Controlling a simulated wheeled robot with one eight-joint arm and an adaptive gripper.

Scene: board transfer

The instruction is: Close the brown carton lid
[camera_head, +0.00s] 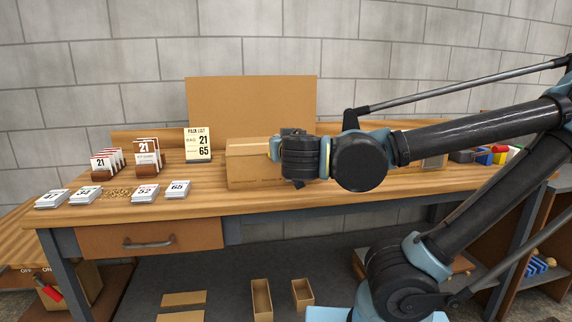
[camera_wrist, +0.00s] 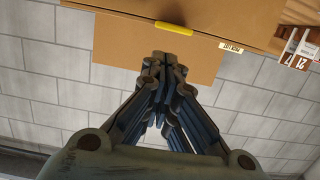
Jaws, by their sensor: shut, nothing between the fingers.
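The brown carton (camera_head: 250,170) sits on the wooden table, its front partly covered by my arm. A large flat brown panel (camera_head: 250,98) stands upright behind it; I cannot tell whether this is the carton's lid. The panel also shows in the wrist view (camera_wrist: 125,50), with a brown surface bearing a yellow tab (camera_wrist: 173,27) at its upper edge. My gripper (camera_wrist: 160,58) is shut and empty, its fingertips overlapping the panel in the wrist view; contact cannot be told. In the head view my wrist is in front of the carton and hides the fingertips.
A pick list sign (camera_head: 198,145) stands left of the carton. Card stacks (camera_head: 147,192) and card holders (camera_head: 148,160) fill the table's left part. Coloured items (camera_head: 490,155) lie at the far right. A grey block wall (camera_head: 120,60) is behind the table.

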